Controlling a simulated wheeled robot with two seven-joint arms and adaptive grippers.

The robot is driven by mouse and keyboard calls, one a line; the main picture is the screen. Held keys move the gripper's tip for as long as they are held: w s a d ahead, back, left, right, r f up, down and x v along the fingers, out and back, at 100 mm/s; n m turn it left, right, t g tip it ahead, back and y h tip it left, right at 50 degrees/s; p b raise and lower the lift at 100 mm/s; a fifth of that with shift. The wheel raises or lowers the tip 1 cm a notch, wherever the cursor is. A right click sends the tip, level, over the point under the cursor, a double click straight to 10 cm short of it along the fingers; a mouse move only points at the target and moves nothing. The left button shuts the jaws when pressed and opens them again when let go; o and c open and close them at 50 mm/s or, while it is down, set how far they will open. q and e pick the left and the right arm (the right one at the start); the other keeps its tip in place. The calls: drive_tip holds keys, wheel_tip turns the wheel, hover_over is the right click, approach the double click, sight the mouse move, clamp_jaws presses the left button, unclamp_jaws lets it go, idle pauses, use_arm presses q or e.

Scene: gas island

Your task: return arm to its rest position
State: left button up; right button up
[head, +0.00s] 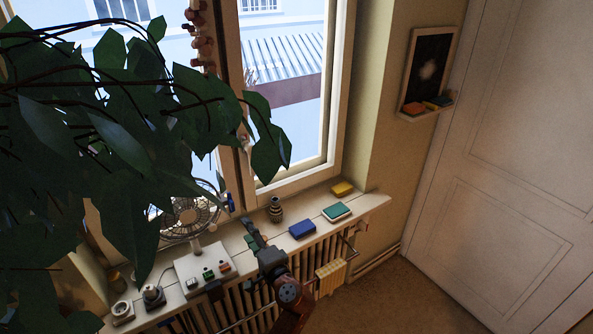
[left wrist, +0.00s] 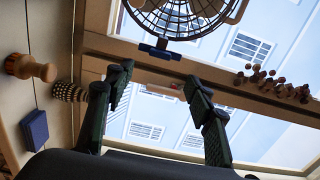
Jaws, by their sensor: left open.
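My left gripper (head: 252,236) is at the windowsill, its arm rising from below in front of the radiator. In the left wrist view its two dark green fingers (left wrist: 160,100) are spread apart with nothing between them. The gripper is beside the small striped vase (head: 275,209) and the blue block (head: 302,229), apart from the vase as far as I can tell. The vase (left wrist: 69,92) and blue block (left wrist: 34,128) also show in the left wrist view. My right gripper is not in view.
A desk fan (head: 190,213) and a white switch panel (head: 203,268) stand on the sill to the left. Green (head: 336,211) and yellow (head: 342,188) blocks lie to the right. A leafy plant (head: 130,120) hangs over the left. The radiator (head: 322,250) is below; floor at right is clear.

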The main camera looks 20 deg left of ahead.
use_arm(q)
drive_tip(key=s+a+f+n+g+h, duration=0.2)
drive_tip(key=s+a+f+g+h, duration=0.15)
drive_tip(key=s+f, duration=0.7)
drive_tip(key=s+a+f+n+g+h, duration=0.3)
drive_tip(key=s+f, duration=0.4)
drive_tip(key=f, duration=0.6)
drive_tip(key=s+d+f+n+g+h, duration=0.1)
drive_tip(key=s+d+f+h, duration=0.25)
drive_tip(key=s, duration=0.65)
drive_tip(key=s+d+f+n+g+h, duration=0.1)
drive_tip(key=s+d+f+n+h, duration=0.3)
drive_tip(key=s, duration=0.7)
wheel_tip(320, 180, down, 28)
drive_tip(key=a+m, duration=0.1)
drive_tip(key=m, duration=0.2)
drive_tip(key=s+f+g, duration=0.2)
drive_tip(key=s+f, duration=1.8)
drive_tip(key=shift+s, duration=0.25)
